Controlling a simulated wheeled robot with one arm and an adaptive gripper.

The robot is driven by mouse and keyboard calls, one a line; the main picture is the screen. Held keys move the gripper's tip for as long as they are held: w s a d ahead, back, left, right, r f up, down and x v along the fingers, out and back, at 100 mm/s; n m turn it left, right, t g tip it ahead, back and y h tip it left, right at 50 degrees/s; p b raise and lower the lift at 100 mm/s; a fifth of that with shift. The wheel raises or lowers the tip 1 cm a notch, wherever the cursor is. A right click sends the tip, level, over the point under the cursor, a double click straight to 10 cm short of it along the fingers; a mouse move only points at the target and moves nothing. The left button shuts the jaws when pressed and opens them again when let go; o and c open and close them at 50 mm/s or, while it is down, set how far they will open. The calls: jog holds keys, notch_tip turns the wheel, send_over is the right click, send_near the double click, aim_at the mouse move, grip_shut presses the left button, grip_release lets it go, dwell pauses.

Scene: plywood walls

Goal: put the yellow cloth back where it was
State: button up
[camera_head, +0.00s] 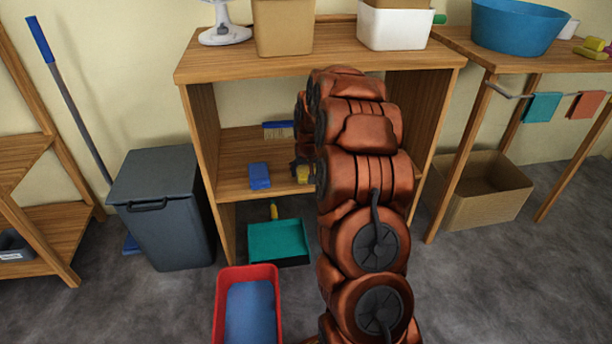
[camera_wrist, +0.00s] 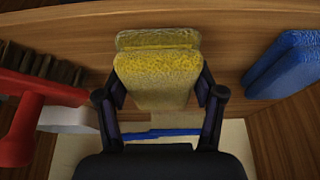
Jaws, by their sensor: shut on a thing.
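The yellow cloth (camera_wrist: 157,80) is a folded, thick-looking pad between the two fingers of my gripper (camera_wrist: 160,95) in the wrist view. My gripper is shut on it. In the head view the cloth (camera_head: 303,174) shows as a small yellow patch at the middle shelf (camera_head: 235,187) of the wooden unit. My gripper (camera_head: 301,168) there is mostly hidden behind my arm. A blue folded cloth (camera_head: 259,176) lies on the shelf to its left; it also shows at the right of the wrist view (camera_wrist: 285,65). I cannot tell whether the yellow cloth touches the shelf.
A red brush (camera_wrist: 20,125) with dark bristles is close at left in the wrist view. A blue-and-white item (camera_head: 278,129) stands farther back on the shelf. Below are a teal dustpan (camera_head: 278,240) and a red bin (camera_head: 221,300). The unit's side panel (camera_head: 203,130) bounds the shelf.

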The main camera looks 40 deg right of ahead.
jog(key=shift+f, duration=0.6)
jog(key=o, duration=1.1)
jog(key=shift+f, duration=0.1)
